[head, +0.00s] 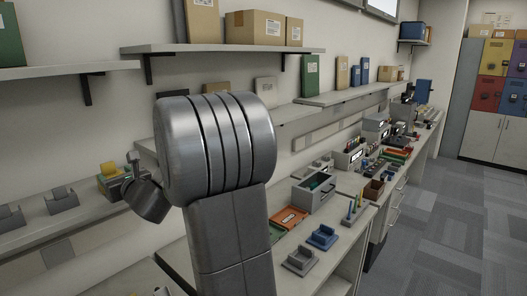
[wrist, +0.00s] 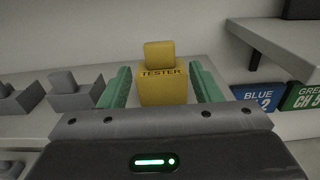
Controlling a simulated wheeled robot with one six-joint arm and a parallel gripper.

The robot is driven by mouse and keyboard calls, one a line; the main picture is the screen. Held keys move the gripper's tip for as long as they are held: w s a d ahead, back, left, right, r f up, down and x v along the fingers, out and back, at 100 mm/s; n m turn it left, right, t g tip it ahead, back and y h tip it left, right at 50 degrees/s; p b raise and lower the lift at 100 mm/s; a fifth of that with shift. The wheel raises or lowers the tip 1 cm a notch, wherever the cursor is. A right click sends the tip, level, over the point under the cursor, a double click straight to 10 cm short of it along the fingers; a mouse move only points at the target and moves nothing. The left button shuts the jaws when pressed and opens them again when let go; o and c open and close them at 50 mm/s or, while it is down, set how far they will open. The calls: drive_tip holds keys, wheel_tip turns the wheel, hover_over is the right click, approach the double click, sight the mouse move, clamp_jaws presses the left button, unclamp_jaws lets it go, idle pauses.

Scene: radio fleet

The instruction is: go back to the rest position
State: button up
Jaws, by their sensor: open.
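My gripper (wrist: 161,76) is open in the wrist view, with one green finger on each side of a yellow block marked TESTER (wrist: 162,93). Gaps show between the fingers and the block, and I cannot tell how far the fingers reach along it. The tester also shows at the left in the head view (head: 104,186), on the shelf beside the end of my arm. The fingers are small and partly hidden there. My own arm fills the middle of the head view and hides part of the shelf and bench.
Grey cradles (wrist: 76,92) stand left of the tester on the shelf (wrist: 30,125). Blue (wrist: 259,98) and green (wrist: 301,97) labels are at the right. An upper shelf (head: 75,69) hangs above. The bench holds a blue item (head: 322,237) and several others. The floor (head: 450,220) is clear.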

sight(109, 170)
drive_tip(key=p+x, duration=0.1)
drive_tip(key=x, duration=0.4)
drive_tip(key=shift+w+a+r+p, duration=0.1)
drive_tip(key=shift+w+a+p, duration=0.1)
drive_tip(key=shift+a+p, duration=0.15)
drive_tip(key=shift+w+a+f, duration=0.2)
drive_tip(key=shift+a, duration=0.05)
drive_tip(key=shift+r, duration=0.15)
